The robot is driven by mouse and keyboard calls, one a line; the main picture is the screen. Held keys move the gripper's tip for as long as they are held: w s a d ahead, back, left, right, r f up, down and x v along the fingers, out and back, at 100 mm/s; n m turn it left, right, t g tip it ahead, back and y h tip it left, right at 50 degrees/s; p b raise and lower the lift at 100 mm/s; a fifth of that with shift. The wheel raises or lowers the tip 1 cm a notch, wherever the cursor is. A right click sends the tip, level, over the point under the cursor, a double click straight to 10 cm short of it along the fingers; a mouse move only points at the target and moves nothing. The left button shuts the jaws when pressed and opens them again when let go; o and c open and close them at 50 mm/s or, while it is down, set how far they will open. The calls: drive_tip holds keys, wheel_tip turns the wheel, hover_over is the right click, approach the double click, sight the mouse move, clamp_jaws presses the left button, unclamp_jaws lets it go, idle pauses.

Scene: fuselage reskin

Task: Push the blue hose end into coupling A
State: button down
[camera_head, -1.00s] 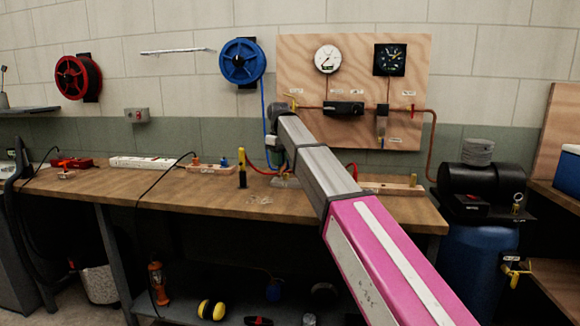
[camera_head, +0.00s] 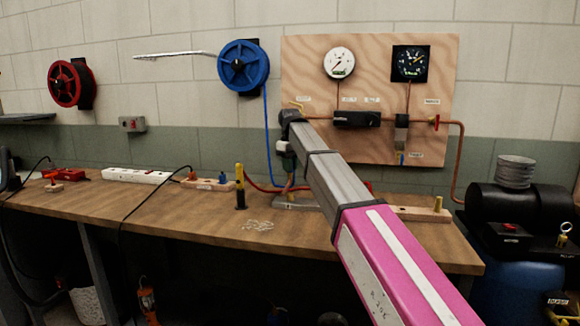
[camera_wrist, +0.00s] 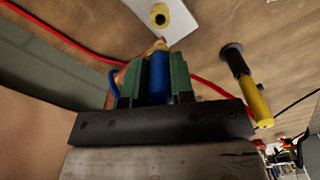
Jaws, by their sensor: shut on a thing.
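My gripper (camera_wrist: 158,62) has its two green jaws shut on the blue hose end (camera_wrist: 159,78), a blue sleeve with a brass tip, in the wrist view. The tip points toward a brass coupling (camera_wrist: 160,16) on a pale grey plate, with a gap between them in the picture. I cannot read a letter on this coupling. In the head view, my gripper (camera_head: 288,160) is low over the bench, and its jaws are largely hidden by my arm. The blue hose (camera_head: 267,125) hangs from the blue reel (camera_head: 243,67) down to near my gripper.
A red hose (camera_wrist: 75,38) passes behind my gripper. A yellow-and-black upright tool (camera_head: 240,186) stands left of it on the bench (camera_head: 180,222). A wooden gauge board (camera_head: 303,75) is behind. A power strip (camera_head: 137,176) lies at left. The front middle of the bench is mostly clear.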

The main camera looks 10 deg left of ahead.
sight(290, 177)
drive_tip(key=shift+f, duration=2.5)
drive_tip(key=c, duration=1.5)
unclamp_jaws()
clamp_jaws()
